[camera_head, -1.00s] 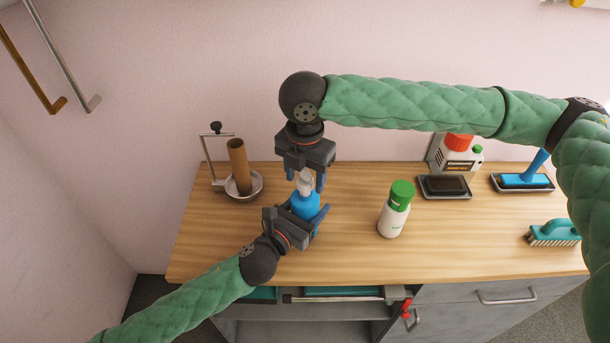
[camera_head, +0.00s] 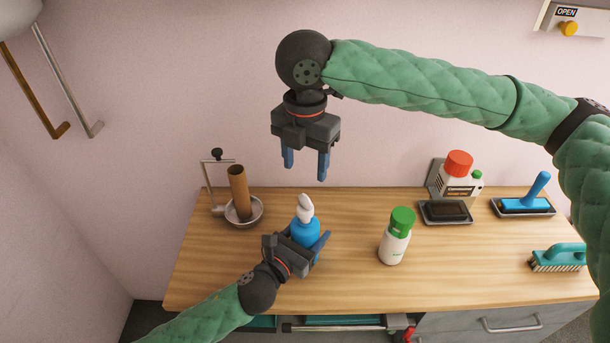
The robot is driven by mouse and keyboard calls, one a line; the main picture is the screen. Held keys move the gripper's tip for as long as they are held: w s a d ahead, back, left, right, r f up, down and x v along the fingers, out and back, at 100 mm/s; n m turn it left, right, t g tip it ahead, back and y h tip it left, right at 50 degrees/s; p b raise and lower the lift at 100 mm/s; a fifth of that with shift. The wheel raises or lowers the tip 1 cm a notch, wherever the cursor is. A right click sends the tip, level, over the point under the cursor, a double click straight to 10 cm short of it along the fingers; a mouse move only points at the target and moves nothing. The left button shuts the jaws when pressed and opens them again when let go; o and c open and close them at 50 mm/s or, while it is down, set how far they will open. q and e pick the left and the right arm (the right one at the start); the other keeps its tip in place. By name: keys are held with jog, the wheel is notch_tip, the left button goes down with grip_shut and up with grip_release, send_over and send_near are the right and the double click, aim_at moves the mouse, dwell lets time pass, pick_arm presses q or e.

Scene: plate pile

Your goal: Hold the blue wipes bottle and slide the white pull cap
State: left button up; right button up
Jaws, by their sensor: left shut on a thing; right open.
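The blue wipes bottle (camera_head: 304,233) stands on the wooden counter, left of its middle. Its white pull cap (camera_head: 305,208) is on top and looks slightly tilted. My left gripper (camera_head: 314,248) is shut on the bottle from the lower left, and its body hides the bottle's lower part. My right gripper (camera_head: 305,168) is open and empty, pointing down. It hangs above the cap, clear of it.
A white bottle with a green cap (camera_head: 395,240) stands to the right. A holder with a brown roll (camera_head: 239,190) is at the left.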

jog(key=shift+r, duration=0.3)
pick_arm(q)
jog(key=o, duration=1.4)
